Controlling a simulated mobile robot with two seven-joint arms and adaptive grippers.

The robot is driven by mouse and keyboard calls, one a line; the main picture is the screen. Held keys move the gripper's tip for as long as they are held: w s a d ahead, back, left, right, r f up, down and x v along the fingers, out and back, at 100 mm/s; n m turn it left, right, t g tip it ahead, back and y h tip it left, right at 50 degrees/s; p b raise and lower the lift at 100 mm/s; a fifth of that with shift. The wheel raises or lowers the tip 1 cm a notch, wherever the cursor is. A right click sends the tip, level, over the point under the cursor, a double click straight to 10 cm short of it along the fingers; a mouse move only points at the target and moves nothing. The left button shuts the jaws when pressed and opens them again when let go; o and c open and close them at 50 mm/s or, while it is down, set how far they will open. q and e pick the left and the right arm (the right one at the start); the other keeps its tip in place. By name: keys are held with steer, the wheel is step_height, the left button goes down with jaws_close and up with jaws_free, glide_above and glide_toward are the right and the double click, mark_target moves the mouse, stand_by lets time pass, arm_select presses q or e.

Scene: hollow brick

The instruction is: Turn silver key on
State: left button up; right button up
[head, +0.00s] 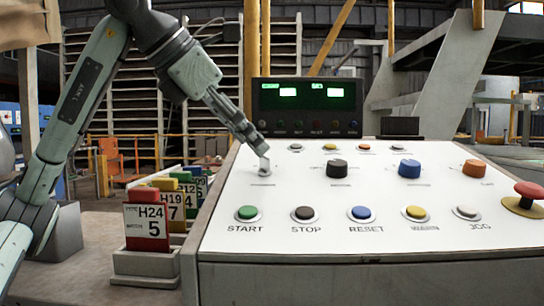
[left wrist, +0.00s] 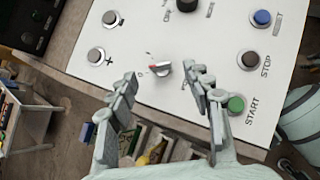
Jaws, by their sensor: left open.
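The silver key (head: 264,166) is a small knob at the left of the white sloping control panel (head: 310,190). In the left wrist view the silver key (left wrist: 160,68) has a red mark on it and lies between my two finger ends, with gaps on both sides. My left gripper (head: 259,150) comes down from the upper left with its fingertips close to the key. The left wrist view shows this gripper (left wrist: 159,70) open and empty. I cannot tell its exact height above the panel. My right gripper is not in view.
Black (head: 337,168), blue (head: 409,168) and orange (head: 474,168) knobs stand to the key's right. Push buttons, including green START (head: 247,213), line the front. A red mushroom button (head: 528,191) is at far right. A holder with numbered cards (head: 147,225) stands left of the panel.

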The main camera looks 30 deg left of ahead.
mark_target(264, 156)
arm_select(q)
steer(key=x, duration=0.4)
steer(key=shift+f, duration=0.2)
steer(key=shift+w+d+f, duration=0.15)
steer(key=shift+w+f, duration=0.2)
steer(key=shift+w, duration=0.15)
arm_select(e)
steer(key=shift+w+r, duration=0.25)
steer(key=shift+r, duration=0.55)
arm_select(q)
jaws_close()
